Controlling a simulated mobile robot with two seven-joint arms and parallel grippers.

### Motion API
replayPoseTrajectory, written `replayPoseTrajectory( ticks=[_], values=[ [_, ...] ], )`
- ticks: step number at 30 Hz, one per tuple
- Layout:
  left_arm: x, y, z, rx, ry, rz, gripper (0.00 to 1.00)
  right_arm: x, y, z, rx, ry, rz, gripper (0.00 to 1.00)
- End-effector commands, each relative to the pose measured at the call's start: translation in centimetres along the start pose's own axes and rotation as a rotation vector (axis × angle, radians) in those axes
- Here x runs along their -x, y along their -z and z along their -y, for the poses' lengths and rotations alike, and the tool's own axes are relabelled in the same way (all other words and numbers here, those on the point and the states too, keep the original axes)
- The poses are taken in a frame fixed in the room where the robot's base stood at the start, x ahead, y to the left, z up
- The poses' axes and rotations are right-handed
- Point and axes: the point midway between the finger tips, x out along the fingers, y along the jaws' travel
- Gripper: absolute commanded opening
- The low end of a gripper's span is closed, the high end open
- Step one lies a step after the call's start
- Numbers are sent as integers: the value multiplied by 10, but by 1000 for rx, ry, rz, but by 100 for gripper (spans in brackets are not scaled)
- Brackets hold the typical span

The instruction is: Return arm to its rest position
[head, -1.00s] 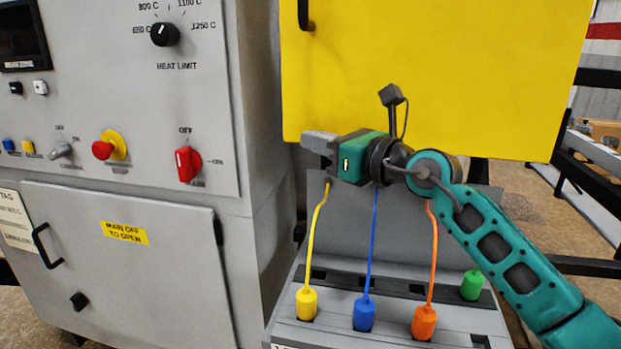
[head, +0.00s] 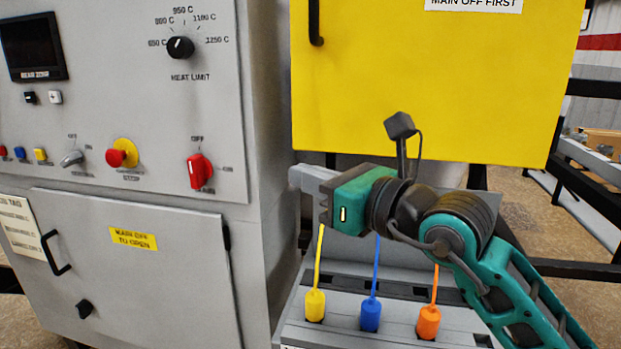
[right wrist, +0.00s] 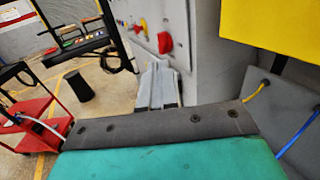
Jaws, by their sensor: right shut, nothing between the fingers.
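My right arm comes in from the lower right in the head view. Its gripper (head: 308,177) is shut and empty, pointing left toward the grey furnace cabinet (head: 262,130). It is below the yellow panel (head: 430,85) and above the box with the yellow plug (head: 315,305), blue plug (head: 371,314) and orange plug (head: 428,322). In the right wrist view the shut grey fingers (right wrist: 160,85) point away from the camera, beside the cabinet. My arm hides part of the cables and the box. My left gripper is not in view.
The cabinet front carries a red switch (head: 199,171), a red and yellow stop button (head: 122,154) and a heat limit knob (head: 180,47). Its lower door has a black handle (head: 54,253). In the right wrist view a red cart (right wrist: 35,120) stands on the floor at left.

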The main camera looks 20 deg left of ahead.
Motion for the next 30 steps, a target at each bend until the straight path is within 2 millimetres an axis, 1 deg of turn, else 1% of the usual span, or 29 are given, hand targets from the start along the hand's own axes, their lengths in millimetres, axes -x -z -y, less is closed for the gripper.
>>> replayPoseTrajectory(
  ticks=[2,5,8,9,11,13,14,15,16,17,18,20,21,23,24,26,27,29,30],
  values=[
    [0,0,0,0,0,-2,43,3,-1,-5,-21,-10,17,0],
    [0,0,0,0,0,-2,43,10,-7,-14,-124,-54,101,0],
    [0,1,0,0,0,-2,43,30,-22,-21,-332,-115,276,0],
    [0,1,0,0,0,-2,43,43,-30,-20,-440,-134,366,0],
    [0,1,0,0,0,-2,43,66,-39,-10,-614,-146,511,0],
    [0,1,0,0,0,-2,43,95,-44,9,-817,-132,679,0],
    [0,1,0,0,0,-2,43,109,-42,19,-904,-117,750,0],
    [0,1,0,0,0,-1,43,128,-38,34,-1020,-88,843,0],
    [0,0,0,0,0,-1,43,142,-32,46,-1107,-61,912,0],
    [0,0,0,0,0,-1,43,156,-24,58,-1193,-28,978,0],
    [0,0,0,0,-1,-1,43,175,-10,74,-1308,24,1065,0],
    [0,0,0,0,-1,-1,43,204,18,94,-1476,118,1188,0],
    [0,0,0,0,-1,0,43,222,40,105,-1587,192,1263,0],
    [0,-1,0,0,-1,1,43,248,77,116,-1741,314,1364,0],
    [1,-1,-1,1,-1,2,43,264,103,120,-1838,405,1422,0],
    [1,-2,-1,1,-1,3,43,286,143,119,-1977,550,1497,0],
    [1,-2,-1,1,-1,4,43,300,170,114,-2065,657,1537,0],
    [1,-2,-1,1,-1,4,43,319,209,101,-2189,823,1583,0],
    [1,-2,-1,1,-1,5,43,330,232,90,-2260,931,1604,0]
  ],
)
